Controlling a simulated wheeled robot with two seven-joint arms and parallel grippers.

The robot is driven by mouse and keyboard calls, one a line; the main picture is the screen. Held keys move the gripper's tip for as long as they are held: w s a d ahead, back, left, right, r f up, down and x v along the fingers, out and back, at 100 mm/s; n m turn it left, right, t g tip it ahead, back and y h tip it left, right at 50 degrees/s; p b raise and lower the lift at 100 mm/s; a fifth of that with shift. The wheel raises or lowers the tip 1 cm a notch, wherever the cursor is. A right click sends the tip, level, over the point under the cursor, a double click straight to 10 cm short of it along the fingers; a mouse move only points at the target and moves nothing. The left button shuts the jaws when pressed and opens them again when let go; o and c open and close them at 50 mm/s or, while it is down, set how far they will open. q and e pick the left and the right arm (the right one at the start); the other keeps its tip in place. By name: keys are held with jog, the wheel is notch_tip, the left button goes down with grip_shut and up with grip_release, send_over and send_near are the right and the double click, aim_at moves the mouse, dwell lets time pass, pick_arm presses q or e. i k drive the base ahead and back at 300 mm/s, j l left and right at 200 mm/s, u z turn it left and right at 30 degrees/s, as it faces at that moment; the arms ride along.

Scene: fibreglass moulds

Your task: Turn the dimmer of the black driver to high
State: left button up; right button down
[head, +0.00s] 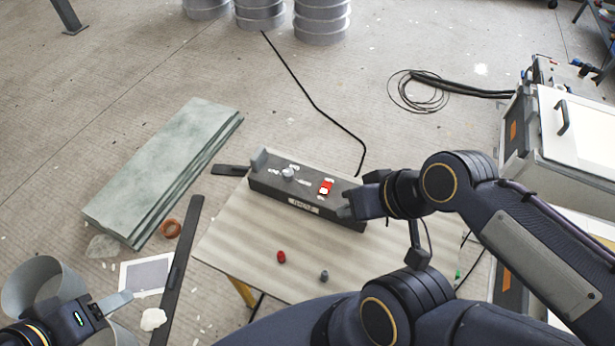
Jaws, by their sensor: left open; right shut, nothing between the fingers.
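The black driver (275,190) is a long dark box lying on the small table, with a pale label on its front side. A round grey-white knob (288,173), which looks like the dimmer, stands on its top left of centre, with small white markings around it. Which way the knob points is too small to tell. A red switch (326,187) sits to its right. My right gripper (345,205) is shut and empty at the driver's right end; I cannot tell whether it touches. My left gripper (119,304) is open at the lower left, far from the driver.
A red piece (281,257) and a small grey piece (324,276) lie on the pale table (235,240) in front of the driver. A black cable (312,100) runs behind it. Greenish boards (165,170) lie left. White-topped cases (575,140) stand right.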

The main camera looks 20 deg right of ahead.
aim_at(288, 175)
jog(key=i+j+z, duration=0.1)
jog(key=j, duration=0.2)
jog(key=i+j, duration=0.15)
jog(key=j, duration=0.15)
jog(key=i+j+z, duration=0.15)
jog(key=j, duration=0.15)
jog(key=i+j, duration=0.1)
jog(key=j, duration=0.2)
jog(key=i+z, duration=0.05)
